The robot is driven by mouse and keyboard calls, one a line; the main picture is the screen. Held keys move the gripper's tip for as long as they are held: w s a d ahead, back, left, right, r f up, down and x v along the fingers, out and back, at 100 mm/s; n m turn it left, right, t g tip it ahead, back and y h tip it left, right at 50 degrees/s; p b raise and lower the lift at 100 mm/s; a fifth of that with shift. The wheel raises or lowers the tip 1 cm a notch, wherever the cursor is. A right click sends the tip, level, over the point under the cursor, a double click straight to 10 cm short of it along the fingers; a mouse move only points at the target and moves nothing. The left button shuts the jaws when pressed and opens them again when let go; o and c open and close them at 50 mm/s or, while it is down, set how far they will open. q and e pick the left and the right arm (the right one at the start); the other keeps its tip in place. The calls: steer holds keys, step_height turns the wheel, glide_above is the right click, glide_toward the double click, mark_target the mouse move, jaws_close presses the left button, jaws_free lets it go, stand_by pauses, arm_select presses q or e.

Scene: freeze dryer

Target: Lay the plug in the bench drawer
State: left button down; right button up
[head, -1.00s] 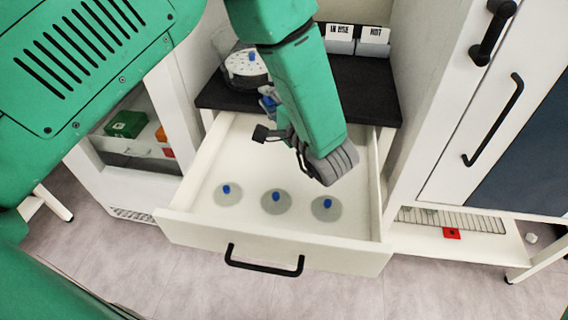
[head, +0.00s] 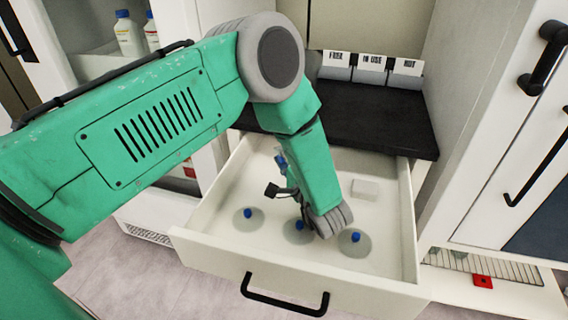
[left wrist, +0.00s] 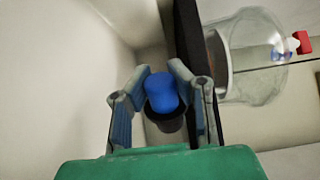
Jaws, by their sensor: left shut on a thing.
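My left gripper (left wrist: 160,70) is shut on the plug (left wrist: 162,92), a blue rounded piece with a dark cup-like part, in the left wrist view. In the head view my left arm reaches down over the open bench drawer (head: 215,247). There the gripper (head: 281,161) shows only as a small bluish part beside the wrist, above the back left of the drawer; the plug is mostly hidden. Whether it touches the drawer, I cannot tell. My right gripper is out of view.
Three blue-topped pieces on round grey discs, one of them the left piece (head: 248,213), sit in the drawer. A small white block (head: 365,188) lies behind them. The black bench top (head: 380,125) is behind the drawer. A clear glass vessel (left wrist: 255,60) shows in the left wrist view.

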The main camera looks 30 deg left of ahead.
arm_select(q)
steer(key=shift+a+f, duration=0.2)
steer(key=shift+f, duration=0.55)
steer(key=shift+a, duration=0.1)
steer(key=shift+d+r, duration=0.15)
steer(key=shift+d, duration=0.25)
steer(key=shift+s+d, duration=0.1)
steer(key=shift+d, duration=0.25)
steer(key=shift+d+f, duration=0.25)
steer(key=shift+a+f+b, duration=0.3)
steer(key=shift+a, duration=0.1)
steer(key=c, duration=1.5)
jaws_free()
steer(key=shift+a, duration=0.4)
steer(key=shift+d, duration=0.35)
steer(key=shift+d+r, duration=0.15)
steer(key=shift+r, duration=0.15)
steer(key=shift+d+r+p, duration=0.1)
steer(key=shift+r+p, duration=0.25)
steer(key=shift+r, duration=0.15)
steer(key=v, duration=0.3)
steer(key=p+v, duration=0.1)
steer(key=v, duration=0.2)
steer(key=shift+s+f, duration=0.15)
steer(key=shift+f, duration=0.05)
steer(key=shift+s+d, duration=0.15)
steer(key=shift+d, duration=0.4)
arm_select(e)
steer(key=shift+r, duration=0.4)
